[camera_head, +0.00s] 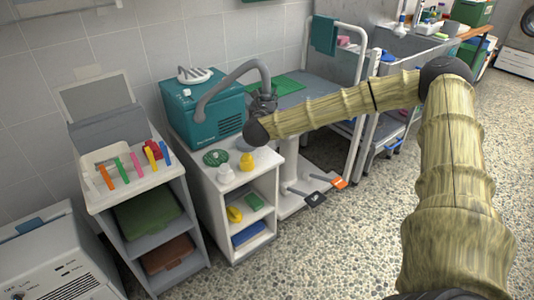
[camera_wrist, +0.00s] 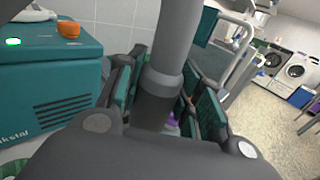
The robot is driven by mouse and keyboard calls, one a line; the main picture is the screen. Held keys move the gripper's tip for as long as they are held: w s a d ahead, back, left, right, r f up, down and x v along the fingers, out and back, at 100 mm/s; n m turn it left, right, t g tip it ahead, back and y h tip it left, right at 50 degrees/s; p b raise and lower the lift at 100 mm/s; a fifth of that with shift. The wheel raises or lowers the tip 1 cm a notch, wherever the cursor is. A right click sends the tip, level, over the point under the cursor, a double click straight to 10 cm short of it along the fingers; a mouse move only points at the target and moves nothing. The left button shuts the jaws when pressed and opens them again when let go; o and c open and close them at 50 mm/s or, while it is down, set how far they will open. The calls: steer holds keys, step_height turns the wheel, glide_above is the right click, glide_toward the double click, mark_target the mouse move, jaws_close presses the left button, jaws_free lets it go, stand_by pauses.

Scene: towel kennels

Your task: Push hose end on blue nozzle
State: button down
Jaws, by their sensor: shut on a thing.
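My gripper (camera_head: 262,104) is shut on the end of a grey hose (camera_head: 226,82), in front of the teal machine (camera_head: 188,118). I cannot make out a blue nozzle for certain. A yellow nozzle-like piece (camera_head: 247,162) and a white one (camera_head: 225,173) stand on the white cabinet top below my gripper. A small purple patch shows beyond the hose in the wrist view.
The white cabinet (camera_head: 205,182) also bears a green round piece (camera_head: 215,157). A railed grooming table (camera_head: 308,93) stands to the right. The speckled floor in front is clear.

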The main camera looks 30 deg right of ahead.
steer(key=shift+r+p, duration=1)
steer(key=shift+r, duration=3.3)
